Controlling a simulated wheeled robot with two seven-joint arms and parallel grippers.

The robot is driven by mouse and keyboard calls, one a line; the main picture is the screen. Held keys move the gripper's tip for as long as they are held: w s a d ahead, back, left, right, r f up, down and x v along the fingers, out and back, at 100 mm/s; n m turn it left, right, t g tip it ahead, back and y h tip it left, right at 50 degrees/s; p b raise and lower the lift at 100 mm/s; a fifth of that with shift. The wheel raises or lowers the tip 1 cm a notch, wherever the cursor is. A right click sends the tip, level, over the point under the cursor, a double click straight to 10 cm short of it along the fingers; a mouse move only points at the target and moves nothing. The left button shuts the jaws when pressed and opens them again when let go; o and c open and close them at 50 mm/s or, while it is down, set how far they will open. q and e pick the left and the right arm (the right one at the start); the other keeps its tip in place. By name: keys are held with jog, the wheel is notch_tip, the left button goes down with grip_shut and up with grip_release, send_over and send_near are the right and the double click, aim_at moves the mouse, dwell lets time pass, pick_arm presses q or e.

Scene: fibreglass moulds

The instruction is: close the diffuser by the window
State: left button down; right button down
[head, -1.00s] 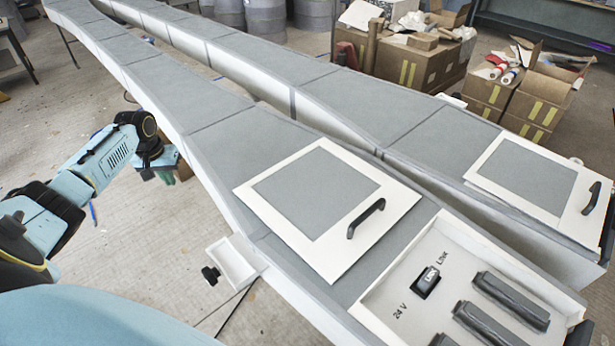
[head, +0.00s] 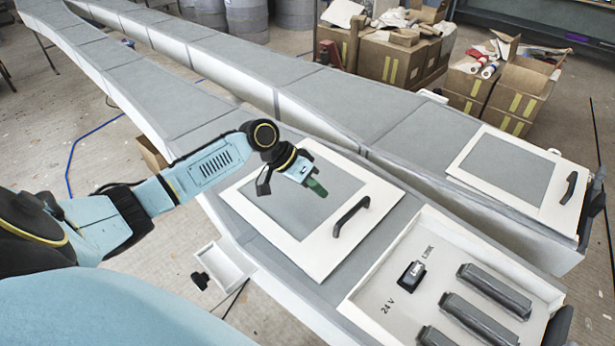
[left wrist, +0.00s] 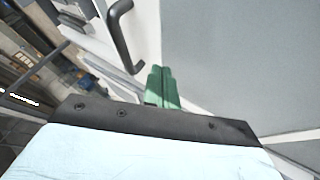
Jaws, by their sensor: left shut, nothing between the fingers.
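A white-framed grey panel (head: 300,205) with a black bar handle (head: 350,216) lies on the near long grey box-like body. A second such panel (head: 505,165) with a handle (head: 569,188) lies on the far body. I cannot tell which is the diffuser, and no window is recognisable. My left gripper (head: 317,187) has green fingers and is shut and empty above the near panel, left of its handle. In the left wrist view the shut fingers (left wrist: 161,75) are beside a black handle (left wrist: 122,38), apart from it in the picture, with a grey panel (left wrist: 240,50) at the right. My right gripper is not in view.
An open white tray (head: 390,330) with a 24 V switch (head: 411,277) and several dark bars adjoins the near panel. A small white box (head: 222,268) sticks out at the left side. Cardboard boxes (head: 385,60) and grey drums (head: 246,18) stand behind. A gap separates the two long bodies.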

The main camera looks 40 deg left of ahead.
aim_at(338, 216)
pick_arm(q)
jog(key=x, duration=0.4)
jog(key=shift+r, duration=0.1)
jog(key=shift+s+d+r+p, duration=0.15)
jog(key=shift+d+r+p, duration=0.1)
jog(key=shift+d+p, duration=0.25)
jog(key=shift+s+d+r+p, duration=0.15)
jog(key=shift+d+r+p, duration=0.1)
jog(key=shift+d, duration=0.45)
jog(key=shift+s+d, duration=0.1)
jog(key=shift+d, duration=0.45)
